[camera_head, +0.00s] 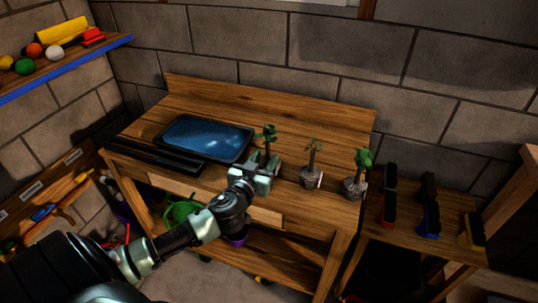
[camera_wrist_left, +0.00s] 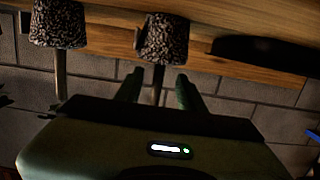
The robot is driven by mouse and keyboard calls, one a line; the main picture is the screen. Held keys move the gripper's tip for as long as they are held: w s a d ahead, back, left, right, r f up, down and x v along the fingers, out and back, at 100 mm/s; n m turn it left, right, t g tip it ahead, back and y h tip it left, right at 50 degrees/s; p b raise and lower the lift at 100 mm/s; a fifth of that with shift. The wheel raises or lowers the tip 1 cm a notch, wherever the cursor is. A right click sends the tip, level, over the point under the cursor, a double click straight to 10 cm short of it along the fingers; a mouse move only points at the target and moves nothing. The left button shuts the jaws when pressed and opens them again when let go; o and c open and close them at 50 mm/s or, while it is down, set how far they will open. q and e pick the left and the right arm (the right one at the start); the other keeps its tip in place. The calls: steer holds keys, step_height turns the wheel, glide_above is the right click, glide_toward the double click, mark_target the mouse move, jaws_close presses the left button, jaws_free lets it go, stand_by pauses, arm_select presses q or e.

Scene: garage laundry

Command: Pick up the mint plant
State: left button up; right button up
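Three small potted plants stand in a row on the wooden workbench (camera_head: 330,118): a left plant (camera_head: 267,133), a middle plant (camera_head: 313,171) and a right plant (camera_head: 357,172). I cannot tell which is the mint. My left gripper (camera_head: 267,163) is at the left plant and hides its pot in the head view. In the left wrist view, which looks upside down, the gripper (camera_wrist_left: 158,88) is open, with a thin stem below a speckled pot (camera_wrist_left: 165,40) between its fingers. A gap shows on each side of the stem. My right gripper is out of view.
A blue-filled dark tray (camera_head: 205,137) lies left of the plants on the bench. A second speckled pot (camera_wrist_left: 58,22) is close by in the wrist view. A lower side table with brushes (camera_head: 428,215) stands at right. A shelf (camera_head: 60,66) holds balls at upper left.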

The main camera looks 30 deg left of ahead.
arm_select(q)
steer(key=p+x, duration=0.1)
steer(key=x, duration=0.4)
steer(key=shift+w+f, duration=0.15)
steer(key=shift+w, duration=0.1)
jaws_close()
stand_by(1.2)
